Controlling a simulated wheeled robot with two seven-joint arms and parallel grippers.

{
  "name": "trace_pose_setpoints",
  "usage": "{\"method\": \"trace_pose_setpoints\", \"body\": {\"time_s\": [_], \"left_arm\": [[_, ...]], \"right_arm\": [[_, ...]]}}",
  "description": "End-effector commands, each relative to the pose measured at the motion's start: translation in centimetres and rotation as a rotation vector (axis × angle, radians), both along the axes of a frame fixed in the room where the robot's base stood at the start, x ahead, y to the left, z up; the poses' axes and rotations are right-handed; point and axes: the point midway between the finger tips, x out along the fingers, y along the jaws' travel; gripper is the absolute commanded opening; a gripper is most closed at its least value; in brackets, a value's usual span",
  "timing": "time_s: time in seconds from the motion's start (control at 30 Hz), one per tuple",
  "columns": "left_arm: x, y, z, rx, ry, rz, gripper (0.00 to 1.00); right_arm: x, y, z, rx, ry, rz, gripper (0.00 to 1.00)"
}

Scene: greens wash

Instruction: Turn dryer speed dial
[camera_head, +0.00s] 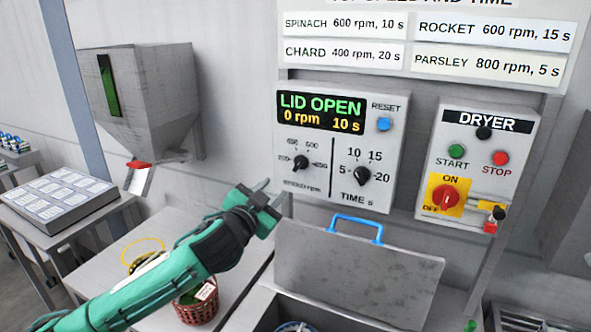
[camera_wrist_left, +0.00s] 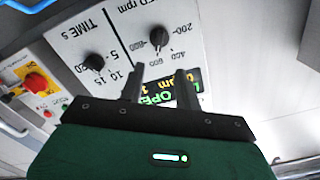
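The speed dial (camera_head: 301,162) is a black knob with rpm marks, on the left of the grey control panel (camera_head: 335,200). The panel's display (camera_head: 320,113) reads LID OPEN, 0 rpm, 10 s. I cannot tell the dial's exact setting. My left gripper (camera_head: 276,191) is below and left of the dial, apart from it. The speed dial also shows in the left wrist view (camera_wrist_left: 159,36), beyond the gap between the two fingers (camera_wrist_left: 158,82). The left gripper is open and empty. My right gripper is not in view.
A time dial (camera_head: 362,175) sits right of the speed dial. A blue reset button (camera_head: 384,124) is above it. The open metal lid (camera_head: 350,275) with a blue handle stands below the panel. The DRYER box (camera_head: 480,165) is at right. A basket (camera_head: 197,305) is below my left arm.

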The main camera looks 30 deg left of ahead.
Motion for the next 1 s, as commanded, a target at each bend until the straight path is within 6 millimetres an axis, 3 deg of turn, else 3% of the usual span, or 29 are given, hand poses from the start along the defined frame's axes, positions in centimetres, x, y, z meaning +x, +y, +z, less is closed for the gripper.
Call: {"method": "trace_pose_setpoints", "body": {"time_s": [0.4, 0.6, 0.8, 1.0], "left_arm": [[7.9, 0.4, 0.3, -0.003, 0.002, 0.001, 0.34], [10.9, 0.6, 0.2, -0.003, 0.002, 0.001, 0.34], [12.3, 0.7, 0.0, -0.001, 0.003, 0.001, 0.34], [12.6, 0.7, -0.1, -0.001, 0.002, 0.0, 0.34]], "right_arm": [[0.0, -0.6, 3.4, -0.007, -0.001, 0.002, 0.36], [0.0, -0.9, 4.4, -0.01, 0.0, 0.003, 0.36], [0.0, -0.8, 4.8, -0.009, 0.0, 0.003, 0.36], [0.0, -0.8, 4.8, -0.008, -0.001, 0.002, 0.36]]}}
